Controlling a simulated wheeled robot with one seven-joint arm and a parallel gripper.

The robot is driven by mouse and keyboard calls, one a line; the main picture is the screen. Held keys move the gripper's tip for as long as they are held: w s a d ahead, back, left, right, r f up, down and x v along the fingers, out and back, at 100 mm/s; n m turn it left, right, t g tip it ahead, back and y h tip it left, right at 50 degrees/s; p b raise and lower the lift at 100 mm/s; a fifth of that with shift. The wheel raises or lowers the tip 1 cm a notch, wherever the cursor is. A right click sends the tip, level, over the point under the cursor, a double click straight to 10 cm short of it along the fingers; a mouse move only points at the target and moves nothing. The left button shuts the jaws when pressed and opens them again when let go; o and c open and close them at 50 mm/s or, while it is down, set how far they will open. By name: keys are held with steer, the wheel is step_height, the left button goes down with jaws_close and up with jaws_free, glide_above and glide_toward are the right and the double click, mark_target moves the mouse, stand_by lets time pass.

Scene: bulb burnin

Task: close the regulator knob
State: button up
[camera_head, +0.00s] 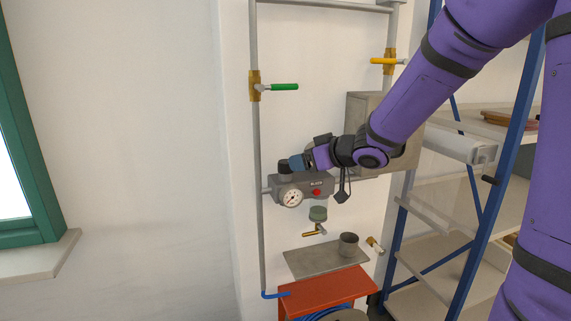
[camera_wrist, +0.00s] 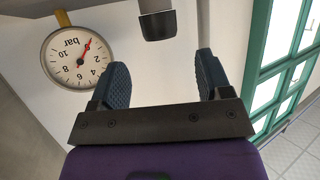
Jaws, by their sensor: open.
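The regulator is a grey block (camera_head: 302,188) on the wall pipe, with a round white gauge (camera_head: 291,197) and a small red part (camera_head: 316,192) on its front. A dark knob (camera_head: 284,168) appears to sit on its top, partly hidden by my gripper (camera_head: 295,163). In the wrist view, a dark, blunt part (camera_wrist: 158,25), likely the knob, lies just ahead of the gap between my fingertips (camera_wrist: 162,68). The blue fingers stand apart with nothing between them. The gauge (camera_wrist: 78,57) shows upside down at the left; its needle is red.
A green-handled valve (camera_head: 284,87) and a yellow-handled valve (camera_head: 388,61) are on the pipes above. A grey box (camera_head: 366,108) is behind my arm. Below are a small shelf (camera_head: 310,262) with a cup (camera_head: 348,244) and a red surface (camera_head: 320,292). Blue-framed shelving (camera_head: 470,225) stands at right.

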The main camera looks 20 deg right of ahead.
mark_target(286, 161)
steer(key=x, duration=0.7)
steer(key=shift+w+a+f, duration=0.15)
steer(key=shift+w+a, duration=0.05)
steer(key=shift+w, duration=0.1)
steer(key=c, duration=0.9)
